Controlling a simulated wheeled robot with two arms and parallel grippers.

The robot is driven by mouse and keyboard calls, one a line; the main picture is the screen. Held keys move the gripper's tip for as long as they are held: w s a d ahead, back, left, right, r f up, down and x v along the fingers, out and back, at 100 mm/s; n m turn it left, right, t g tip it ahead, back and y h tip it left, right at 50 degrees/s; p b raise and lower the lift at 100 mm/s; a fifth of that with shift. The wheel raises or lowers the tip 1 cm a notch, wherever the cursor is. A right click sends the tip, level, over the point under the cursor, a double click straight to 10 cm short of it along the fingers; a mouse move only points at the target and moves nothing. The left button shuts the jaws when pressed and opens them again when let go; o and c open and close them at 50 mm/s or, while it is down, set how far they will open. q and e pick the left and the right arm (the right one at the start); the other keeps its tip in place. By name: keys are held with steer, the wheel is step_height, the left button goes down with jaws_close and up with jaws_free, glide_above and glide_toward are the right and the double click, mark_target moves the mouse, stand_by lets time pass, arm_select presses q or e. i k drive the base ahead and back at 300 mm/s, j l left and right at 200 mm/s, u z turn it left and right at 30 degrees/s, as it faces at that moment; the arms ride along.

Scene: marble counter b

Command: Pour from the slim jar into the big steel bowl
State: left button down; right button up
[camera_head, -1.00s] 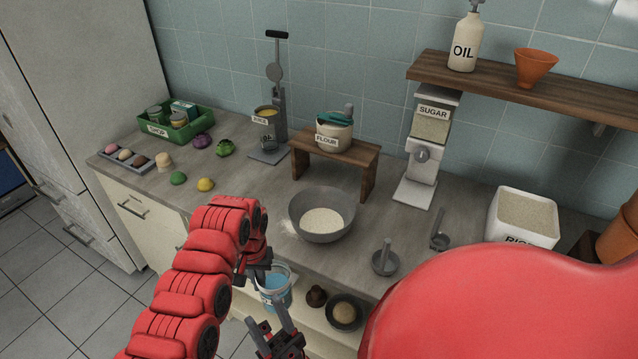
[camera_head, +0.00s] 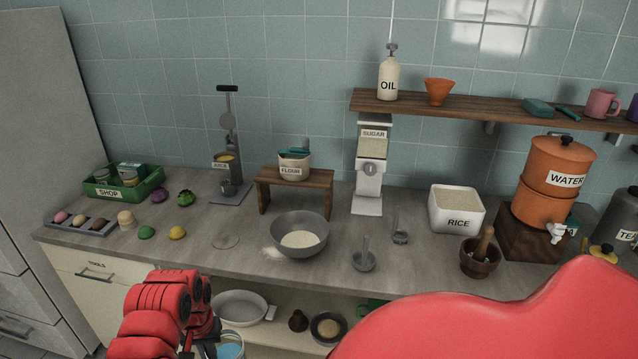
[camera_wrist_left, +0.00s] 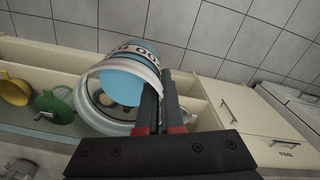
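A clear jar with blue contents and a partly readable white label, which I take for the slim jar, shows in the left wrist view (camera_wrist_left: 122,88) and at the bottom of the head view (camera_head: 230,349). My left gripper (camera_wrist_left: 158,95) appears shut on its near rim, in front of the counter; the exact contact is partly hidden. The big grey steel bowl (camera_head: 300,222) stands upright on the counter with pale powder inside, up and right of the jar in the head view. My right gripper is not in view.
A flour jar on a wooden stand (camera_head: 317,180) is behind the bowl. A small cup with a handle (camera_head: 364,262) is to its right. Pale powder lies on the counter left of the bowl. A white pan (camera_head: 240,306) sits on the open shelf below the counter edge.

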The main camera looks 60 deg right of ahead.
mark_target(296, 234)
steer(key=z, duration=1.35)
